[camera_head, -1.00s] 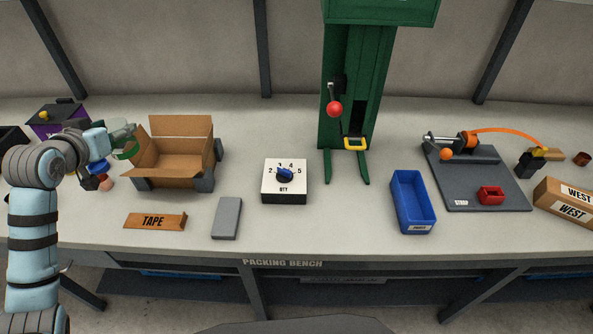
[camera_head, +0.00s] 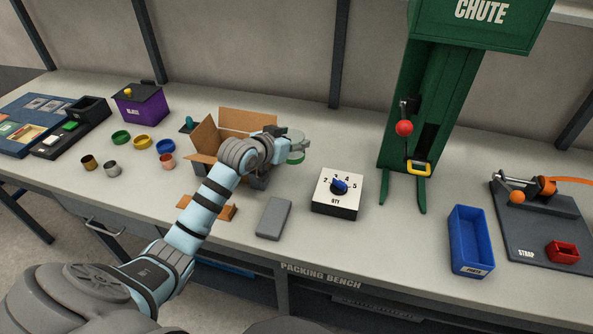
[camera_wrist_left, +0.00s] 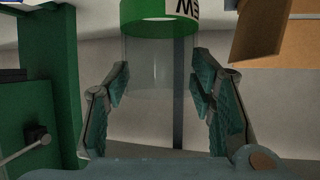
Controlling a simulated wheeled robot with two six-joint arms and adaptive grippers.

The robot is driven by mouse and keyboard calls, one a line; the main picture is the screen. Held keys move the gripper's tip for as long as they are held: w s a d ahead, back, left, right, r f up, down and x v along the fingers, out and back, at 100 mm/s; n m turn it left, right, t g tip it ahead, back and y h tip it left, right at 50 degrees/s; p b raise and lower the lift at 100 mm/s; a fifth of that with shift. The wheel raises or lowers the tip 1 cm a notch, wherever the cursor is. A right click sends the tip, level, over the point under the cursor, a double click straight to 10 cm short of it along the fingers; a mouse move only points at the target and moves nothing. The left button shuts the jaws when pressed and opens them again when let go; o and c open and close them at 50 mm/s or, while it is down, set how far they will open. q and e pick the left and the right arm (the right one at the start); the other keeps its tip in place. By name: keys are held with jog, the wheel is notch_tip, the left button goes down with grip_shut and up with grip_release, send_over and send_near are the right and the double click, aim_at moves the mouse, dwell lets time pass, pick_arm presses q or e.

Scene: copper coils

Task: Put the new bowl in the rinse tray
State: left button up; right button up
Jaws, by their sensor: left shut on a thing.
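The new bowl looks like a clear cylinder with a green band (camera_wrist_left: 160,10); part of an upside-down "NEW" label shows on it in the left wrist view. My left gripper (camera_wrist_left: 160,82) is shut on its clear part, one finger on each side. In the head view my left gripper (camera_head: 294,141) is above the bench, just right of the open carton, and the bowl's green band (camera_head: 297,157) shows there. I cannot pick out a tray marked rinse. My right gripper is not in view.
The open carton (camera_head: 203,137) stands left of the gripper. A quantity dial box (camera_head: 334,204) and a grey block (camera_head: 273,217) are to the front right. A green chute (camera_head: 398,140) rises behind. A blue bin (camera_head: 470,262) lies further right. Several coloured rings and cups lie at left.

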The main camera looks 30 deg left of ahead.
pick_arm(q)
notch_tip(320, 180, down, 9)
jog(key=shift+b, duration=0.75)
jog(key=shift+f, duration=0.1)
jog(key=o, duration=0.9)
jog(key=shift+o, duration=0.2)
